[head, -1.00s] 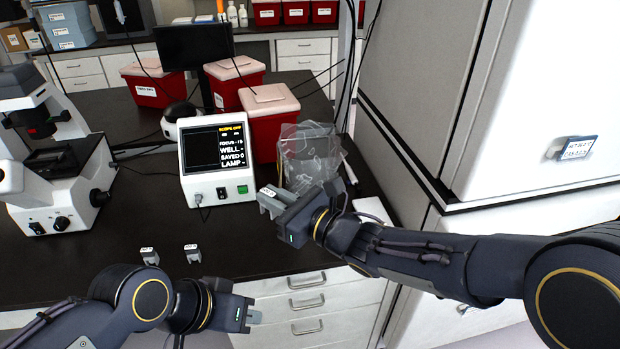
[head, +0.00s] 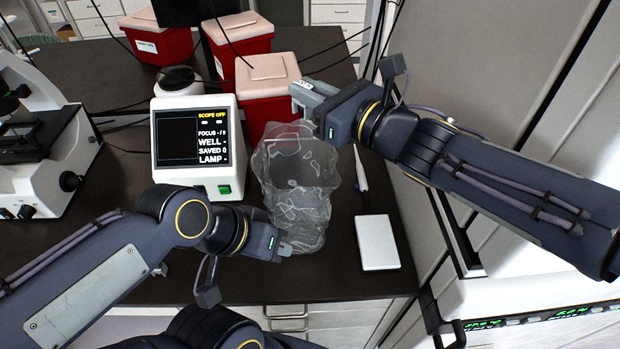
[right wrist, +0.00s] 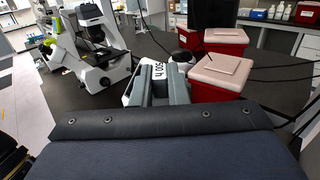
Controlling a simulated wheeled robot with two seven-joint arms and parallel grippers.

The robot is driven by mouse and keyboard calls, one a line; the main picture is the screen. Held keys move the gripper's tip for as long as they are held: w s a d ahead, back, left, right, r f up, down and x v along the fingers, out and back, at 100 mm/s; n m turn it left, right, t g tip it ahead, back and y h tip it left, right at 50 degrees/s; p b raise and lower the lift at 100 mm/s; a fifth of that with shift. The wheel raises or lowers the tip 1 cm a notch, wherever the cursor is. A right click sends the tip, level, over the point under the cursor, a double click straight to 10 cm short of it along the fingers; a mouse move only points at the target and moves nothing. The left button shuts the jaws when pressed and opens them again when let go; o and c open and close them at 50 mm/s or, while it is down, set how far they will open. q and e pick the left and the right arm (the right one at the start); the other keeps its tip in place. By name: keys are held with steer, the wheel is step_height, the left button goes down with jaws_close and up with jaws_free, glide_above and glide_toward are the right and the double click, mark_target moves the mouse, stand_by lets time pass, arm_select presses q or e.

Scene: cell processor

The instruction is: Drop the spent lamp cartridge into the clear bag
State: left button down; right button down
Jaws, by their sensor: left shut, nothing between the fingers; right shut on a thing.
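The clear bag (head: 300,195) stands on the dark bench, crumpled, with its mouth at the top. My right gripper (head: 303,92) is shut on the spent lamp cartridge, held above and just behind the bag's mouth in the head view. In the right wrist view the cartridge (right wrist: 158,71) shows a white label with dark print between the grey fingers; in the head view I cannot clearly separate it from the fingers. My left gripper (head: 286,247) is shut and empty, low against the bag's left side; I cannot tell if it touches.
The scope monitor (head: 196,145) stands left of the bag, with a red bin (head: 262,110) behind it. A white pad (head: 377,242) and a white pen-like tool (head: 360,170) lie right of the bag. A microscope (head: 35,160) stands at far left. A tall cabinet borders the right.

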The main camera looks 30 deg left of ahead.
steer(key=shift+s+f+b, duration=0.1)
steer(key=shift+f+b, duration=1.3)
steer(key=shift+f, duration=1.55)
steer(key=c, duration=1.3)
jaws_free()
steer(key=shift+c, duration=0.2)
steer(key=b, duration=0.3)
glide_toward(308, 118)
steer(key=shift+w+a+f, duration=0.2)
steer(key=shift+a+f, duration=0.1)
steer(key=shift+a, duration=0.25)
steer(key=shift+w+a+f, duration=0.2)
steer(key=shift+a+f, duration=0.1)
steer(key=shift+a, duration=0.25)
